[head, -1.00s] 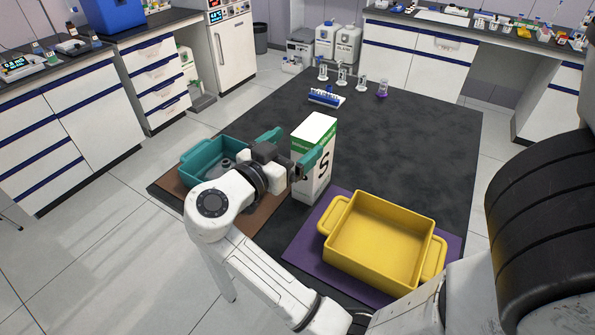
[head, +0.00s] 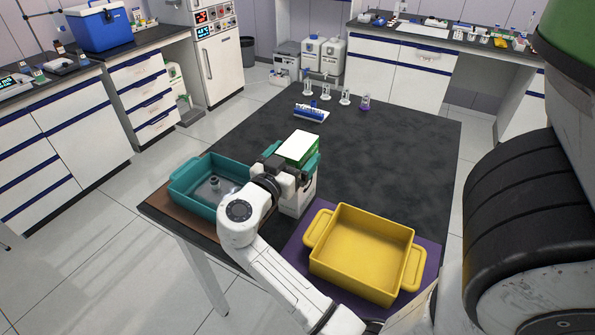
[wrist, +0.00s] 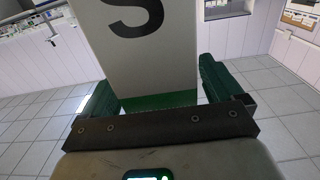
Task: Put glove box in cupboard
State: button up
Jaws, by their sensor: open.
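The glove box (head: 297,148) is a white carton with green bands and a black S. It stands upright on the dark table (head: 395,150), between the teal tray and the yellow tray. My gripper (head: 291,166) is at the box, with one green finger on each side and my wrist hiding part of its front. In the wrist view the box (wrist: 155,60) lies between the open fingers (wrist: 158,92), with narrow gaps at its sides. White cupboards with blue trim stand at the left (head: 75,135) and at the back (head: 388,68); their fronts look shut.
A teal tray (head: 180,192) on a brown mat is close left of my gripper. A yellow tray (head: 362,268) on a purple mat (head: 428,262) is close right. A blue tube rack (head: 311,113) and small glassware stand at the table's far end. The table's middle is clear.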

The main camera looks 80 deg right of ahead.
jog(key=shift+x, duration=1)
jog(key=shift+a, duration=0.1)
grip_shut()
